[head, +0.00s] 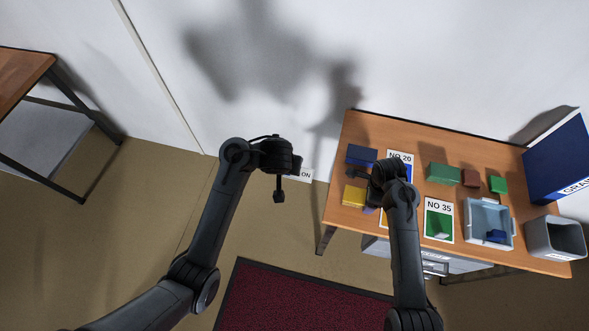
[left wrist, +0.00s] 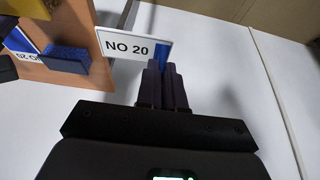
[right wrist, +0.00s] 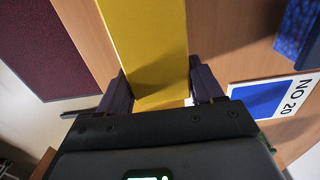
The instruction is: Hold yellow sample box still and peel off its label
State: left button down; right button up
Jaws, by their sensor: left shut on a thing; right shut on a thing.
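The yellow sample box (head: 354,196) is at the left end of the wooden table. In the right wrist view the box (right wrist: 150,45) lies between the fingers of my right gripper (right wrist: 162,90), which is shut on it. My left gripper (left wrist: 163,78) is shut on a thin white label (left wrist: 135,47) reading NO 20, with a blue edge. In the head view the label (head: 305,175) is off to the left of the table, clear of the yellow box. My right arm hides part of the table near the box.
A blue box (head: 361,154) stands behind the yellow one. A blue NO 20 card (head: 400,157) and green NO 35 card (head: 438,208) lie on the table. Green blocks (head: 443,173), a light blue tray (head: 473,240), a grey bin (head: 556,237) and a blue board (head: 560,160) are to the right.

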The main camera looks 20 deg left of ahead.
pick_arm(q)
jog(key=shift+r, duration=0.1)
dwell(0.3)
jog(key=shift+r, duration=2.15)
pick_arm(e)
jog(key=o, duration=1.3)
